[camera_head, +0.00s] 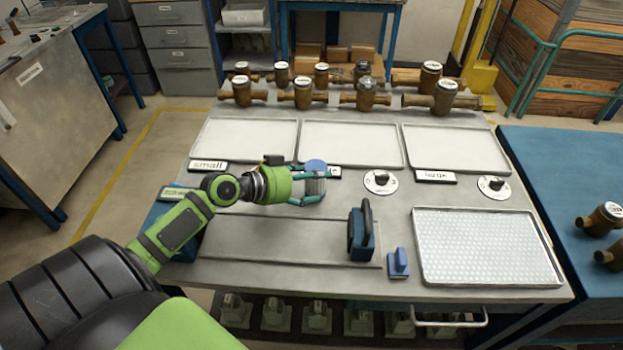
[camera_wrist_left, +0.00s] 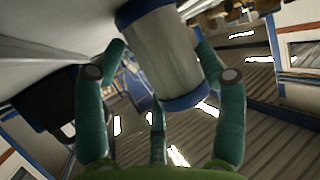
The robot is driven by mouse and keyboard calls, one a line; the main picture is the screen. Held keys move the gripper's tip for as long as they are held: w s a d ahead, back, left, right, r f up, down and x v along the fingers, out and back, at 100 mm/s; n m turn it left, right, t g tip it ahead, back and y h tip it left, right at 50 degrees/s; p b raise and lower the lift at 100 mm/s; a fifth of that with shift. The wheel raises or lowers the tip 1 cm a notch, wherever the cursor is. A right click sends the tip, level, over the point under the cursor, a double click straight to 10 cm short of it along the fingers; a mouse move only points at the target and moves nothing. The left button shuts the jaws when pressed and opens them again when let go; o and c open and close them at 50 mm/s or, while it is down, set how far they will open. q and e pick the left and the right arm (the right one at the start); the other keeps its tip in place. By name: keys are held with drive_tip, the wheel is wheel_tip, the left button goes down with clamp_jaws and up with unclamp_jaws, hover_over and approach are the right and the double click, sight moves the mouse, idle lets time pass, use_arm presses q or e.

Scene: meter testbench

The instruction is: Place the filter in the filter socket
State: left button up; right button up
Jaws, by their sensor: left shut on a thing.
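The filter (camera_head: 315,167) is a pale cylinder with blue end caps. My left gripper (camera_head: 310,187) is shut around it and holds it above the middle of the table, in front of the tray row. In the left wrist view the filter (camera_wrist_left: 165,55) sits tilted between the teal fingers of the gripper (camera_wrist_left: 160,75). The filter socket is not clearly identifiable. A blue clamp-like fixture with a dark handle (camera_head: 361,230) stands right of and nearer than the gripper, with a small blue block (camera_head: 398,262) beside it. My right gripper is not in view.
Three white trays (camera_head: 350,146) lie behind the gripper, with several brass meters (camera_head: 303,93) behind them. Two round dials (camera_head: 381,182) sit on the table. A white dimpled tray (camera_head: 485,247) lies at the front right. A blue table (camera_head: 570,165) stands at the right.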

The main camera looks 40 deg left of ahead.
use_arm(q)
drive_tip(key=shift+f, duration=0.1)
drive_tip(key=o, duration=1.3)
drive_tip(key=shift+c, duration=0.2)
